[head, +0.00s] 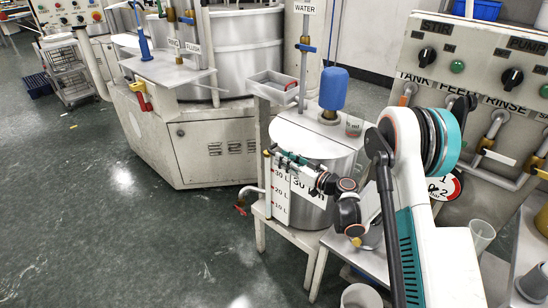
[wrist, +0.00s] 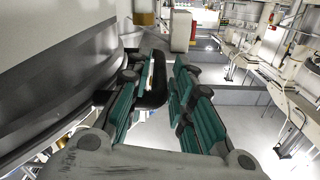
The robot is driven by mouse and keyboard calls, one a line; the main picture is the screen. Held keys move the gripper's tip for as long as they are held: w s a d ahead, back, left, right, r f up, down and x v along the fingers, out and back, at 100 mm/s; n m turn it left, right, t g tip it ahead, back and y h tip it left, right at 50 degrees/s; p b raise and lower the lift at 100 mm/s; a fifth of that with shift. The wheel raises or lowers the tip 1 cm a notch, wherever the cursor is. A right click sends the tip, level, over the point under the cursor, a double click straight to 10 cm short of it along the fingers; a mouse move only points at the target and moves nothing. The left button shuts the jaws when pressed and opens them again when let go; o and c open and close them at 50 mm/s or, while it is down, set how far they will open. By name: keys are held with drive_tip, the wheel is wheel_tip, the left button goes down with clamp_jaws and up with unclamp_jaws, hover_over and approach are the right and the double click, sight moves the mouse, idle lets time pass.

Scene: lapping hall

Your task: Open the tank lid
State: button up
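The steel tank (head: 339,168) with the 10 L to 30 L scale stands on a white stand. Its lid (head: 290,132) lies flat on top, with a blue motor (head: 334,88) standing above it. The tank's curved side and rim (wrist: 50,85) fill the left of the wrist view. My gripper (head: 285,157) is at the tank's front upper edge. In the wrist view its teal fingers (wrist: 168,72) are apart, with a black bar-like handle (wrist: 158,88) between them. The handle looks closer to the left finger; I cannot tell whether it touches. The gripper hides the handle in the head view.
A small grey tray (head: 273,86) and the water pipe (head: 304,55) stand close left of the tank. A panel with knobs and pipes (head: 480,60) is at right. A large machine (head: 215,140) stands behind left. The floor (head: 130,240) at front left is clear.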

sight(274, 154)
drive_tip(key=shift+b+x, duration=0.6)
drive_tip(key=shift+x, duration=2.05)
clamp_jaws()
